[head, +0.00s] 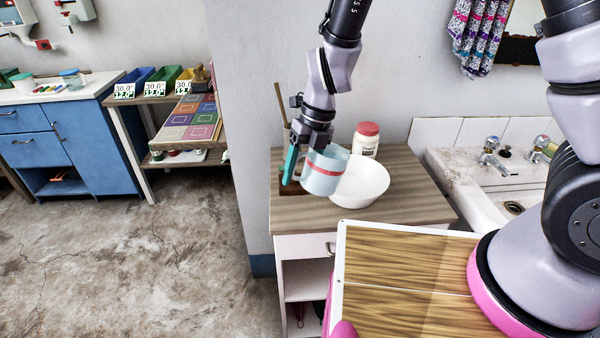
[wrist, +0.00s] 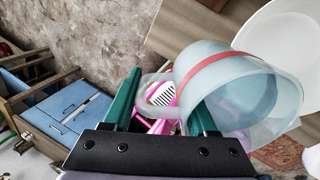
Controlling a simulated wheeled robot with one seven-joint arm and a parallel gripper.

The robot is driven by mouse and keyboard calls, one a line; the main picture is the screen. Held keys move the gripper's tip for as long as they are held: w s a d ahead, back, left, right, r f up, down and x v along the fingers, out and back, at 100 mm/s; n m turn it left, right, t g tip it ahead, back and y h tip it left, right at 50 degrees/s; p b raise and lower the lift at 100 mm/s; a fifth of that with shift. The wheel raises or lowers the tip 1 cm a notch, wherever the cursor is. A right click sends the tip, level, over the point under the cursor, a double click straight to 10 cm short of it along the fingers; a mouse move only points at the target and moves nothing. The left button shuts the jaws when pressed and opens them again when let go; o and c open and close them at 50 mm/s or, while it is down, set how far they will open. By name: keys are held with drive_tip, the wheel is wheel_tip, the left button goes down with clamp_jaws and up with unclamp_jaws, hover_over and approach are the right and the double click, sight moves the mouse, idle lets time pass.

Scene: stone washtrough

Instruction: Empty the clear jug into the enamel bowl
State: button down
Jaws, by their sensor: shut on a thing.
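The clear jug (head: 322,173), pale blue and see-through with a red band, is held up at the left side of the white enamel bowl (head: 365,180). It leans toward the bowl, its band sloping down to the right. My gripper (head: 299,163) is shut on the jug's handle; one teal finger shows and the other is mostly hidden. In the wrist view the jug (wrist: 245,85) sits beside the teal fingers, its handle (wrist: 152,88) between them, and part of the bowl (wrist: 285,40) shows at the upper right. I cannot make out any contents or stream.
The bowl stands on a wood-topped cabinet (head: 415,205). A white jar with a red lid (head: 366,140) stands behind it, and a dark wooden block with an upright stick (head: 283,105) is at the left. A stone washtrough (head: 480,170) with taps adjoins on the right.

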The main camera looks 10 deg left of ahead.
drive_tip(key=shift+r, duration=0.1)
drive_tip(key=shift+w+d+r+y, duration=0.15)
drive_tip(key=shift+r+y, duration=0.1)
drive_tip(key=shift+y, duration=0.15)
drive_tip(key=shift+r+g+y, duration=0.45)
drive_tip(key=shift+g+y, duration=0.05)
drive_tip(key=shift+g, duration=0.1)
drive_tip(key=shift+d, duration=0.1)
drive_tip(key=shift+w+d+r+y, duration=0.1)
drive_tip(key=shift+w+r+y, duration=0.05)
drive_tip(key=shift+y, duration=0.15)
drive_tip(key=shift+r+g, duration=0.15)
drive_tip(key=shift+g, duration=0.15)
idle(0.9)
